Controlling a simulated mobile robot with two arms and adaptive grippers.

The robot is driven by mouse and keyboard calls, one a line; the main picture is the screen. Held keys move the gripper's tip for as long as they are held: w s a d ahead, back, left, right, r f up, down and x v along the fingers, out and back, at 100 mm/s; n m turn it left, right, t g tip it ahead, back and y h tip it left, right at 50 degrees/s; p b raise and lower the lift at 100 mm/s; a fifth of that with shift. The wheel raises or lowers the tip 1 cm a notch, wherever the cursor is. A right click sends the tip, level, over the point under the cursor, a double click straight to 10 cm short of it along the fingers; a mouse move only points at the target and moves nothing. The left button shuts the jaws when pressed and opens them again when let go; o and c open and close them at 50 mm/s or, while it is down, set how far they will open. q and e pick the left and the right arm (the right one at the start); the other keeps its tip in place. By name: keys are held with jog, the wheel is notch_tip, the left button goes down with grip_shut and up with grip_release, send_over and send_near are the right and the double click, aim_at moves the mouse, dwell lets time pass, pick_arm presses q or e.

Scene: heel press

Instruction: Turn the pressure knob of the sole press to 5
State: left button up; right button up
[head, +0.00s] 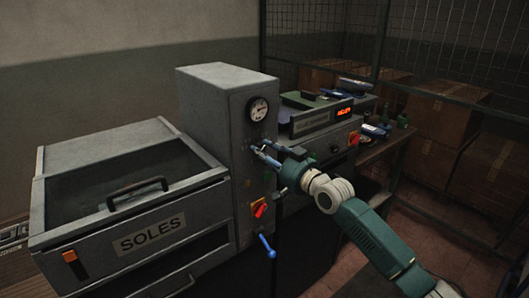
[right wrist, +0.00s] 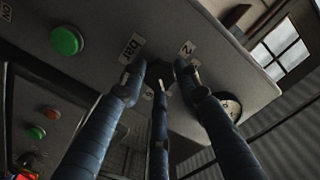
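The sole press (head: 213,120) is a grey cabinet with a drawer marked SOLES at its left. Its round white pressure gauge (head: 259,109) shows near the top of the front panel; I cannot read its value. My right gripper (head: 262,151) is at the panel just below the gauge. In the right wrist view its blue fingers (right wrist: 162,78) are apart and reach to the panel, among labels reading "bar" and "2". The pressure knob is mostly hidden by the fingers, and its setting cannot be read. I cannot tell whether they grip it. My left gripper is not in view.
Below the gripper are a red-orange switch (head: 259,208) and a blue-handled lever (head: 267,246). A green button (right wrist: 66,41) sits beside the "bar" label.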

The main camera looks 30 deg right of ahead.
jog(key=c, duration=0.5)
jog(key=o, duration=1.2)
jog(key=shift+s, duration=0.1)
jog(key=s, duration=0.8)
jog(key=s+d, duration=0.1)
jog(key=s, duration=0.2)
jog(key=shift+s, duration=0.4)
